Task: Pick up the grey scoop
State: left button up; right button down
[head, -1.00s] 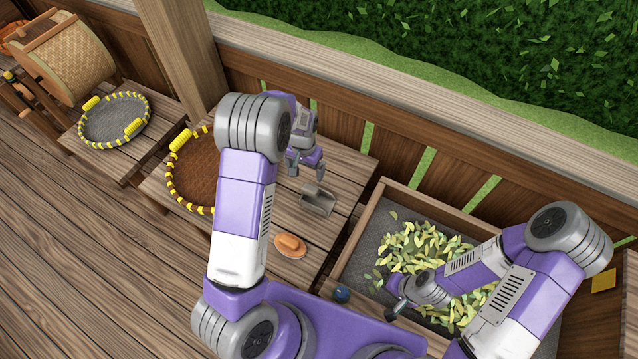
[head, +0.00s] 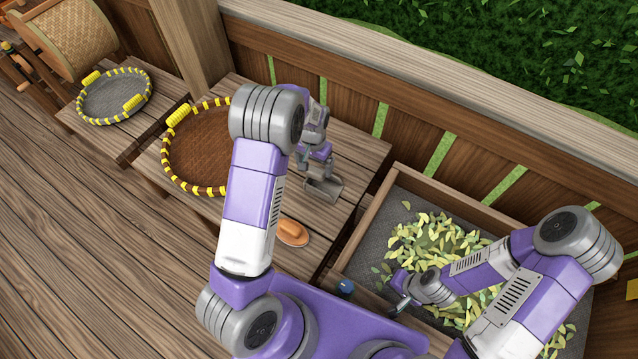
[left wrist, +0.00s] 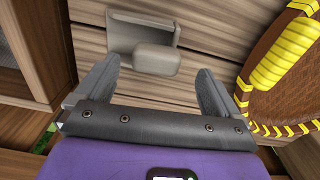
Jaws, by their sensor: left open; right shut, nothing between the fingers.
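The grey scoop (head: 324,188) lies on the wooden table, to the right of the round brown tray. My left gripper (head: 312,168) is open just above and behind it. In the left wrist view the scoop (left wrist: 146,45) lies ahead of the two spread fingers (left wrist: 155,90), with its rounded block part nearest and roughly midway between them. It looks clear of both fingers. My right gripper (head: 398,303) is shut and empty over the near left part of the leaf box.
A brown tray with yellow-wrapped rim (head: 196,189) is left of the scoop. An orange-brown brush-like object (head: 292,232) lies in front. The leaf box (head: 376,213) stands right, a blue knob-like object (head: 345,287) near it. A grey yellow-rimmed tray (head: 115,97) sits far left.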

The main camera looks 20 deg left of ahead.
aim_at(316, 170)
pick_arm(q)
jog(key=f, duration=0.6)
jog(key=shift+w+d+f, duration=0.15)
jog(key=shift+d+f, duration=0.05)
jog(key=shift+f, duration=0.2)
jog(key=c, duration=1.4)
